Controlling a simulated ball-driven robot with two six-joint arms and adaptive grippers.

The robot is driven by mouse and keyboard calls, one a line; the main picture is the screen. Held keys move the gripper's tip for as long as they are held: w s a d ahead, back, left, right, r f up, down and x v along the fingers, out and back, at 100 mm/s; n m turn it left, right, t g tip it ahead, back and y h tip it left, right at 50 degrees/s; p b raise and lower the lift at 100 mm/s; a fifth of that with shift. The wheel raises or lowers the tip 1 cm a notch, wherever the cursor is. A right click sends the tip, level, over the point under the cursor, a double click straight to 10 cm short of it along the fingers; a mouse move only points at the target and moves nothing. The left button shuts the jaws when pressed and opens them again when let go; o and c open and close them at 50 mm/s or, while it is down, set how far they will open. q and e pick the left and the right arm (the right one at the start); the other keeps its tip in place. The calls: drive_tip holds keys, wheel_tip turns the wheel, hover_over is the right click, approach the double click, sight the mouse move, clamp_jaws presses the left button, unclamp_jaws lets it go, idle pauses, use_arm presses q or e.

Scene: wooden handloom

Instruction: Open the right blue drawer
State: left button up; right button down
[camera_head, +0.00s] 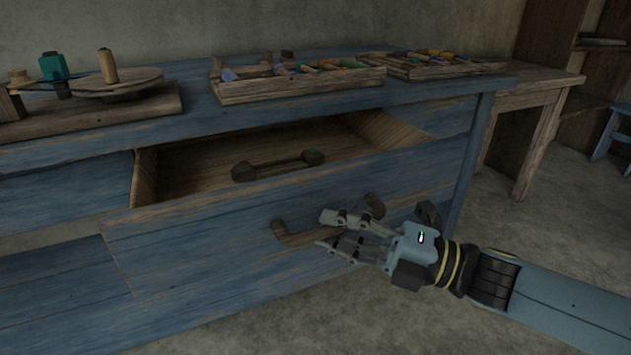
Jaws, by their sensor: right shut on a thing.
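The blue drawer (200,255) in the blue wooden table is pulled out, and its bare wood inside shows. A dark bar-shaped object with thicker ends (278,165) lies inside it. The drawer's brown wooden handle (290,239) is on the front panel, with its middle partly hidden by my fingers. My right gripper (323,230) comes in from the right and is shut on the handle. My left gripper is not in view.
On the blue tabletop (200,122) stand two wooden trays (300,88) (432,69) of small coloured items and a wooden winding device (105,85). A brown table (540,90) stands behind at right.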

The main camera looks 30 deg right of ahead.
use_arm(q)
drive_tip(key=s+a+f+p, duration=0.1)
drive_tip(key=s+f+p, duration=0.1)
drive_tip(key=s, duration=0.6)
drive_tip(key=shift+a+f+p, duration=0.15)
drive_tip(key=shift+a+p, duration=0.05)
drive_tip(key=shift+p, duration=0.3)
use_arm(e)
drive_tip(key=s+a, duration=0.1)
drive_tip(key=s, duration=0.8)
drive_tip(key=shift+r, duration=0.15)
drive_tip(key=shift+s+a, duration=0.1)
drive_tip(key=c, duration=1.2)
unclamp_jaws()
drive_tip(key=shift+c, duration=0.2)
drive_tip(key=shift+s, duration=0.1)
drive_tip(key=v, duration=1.2)
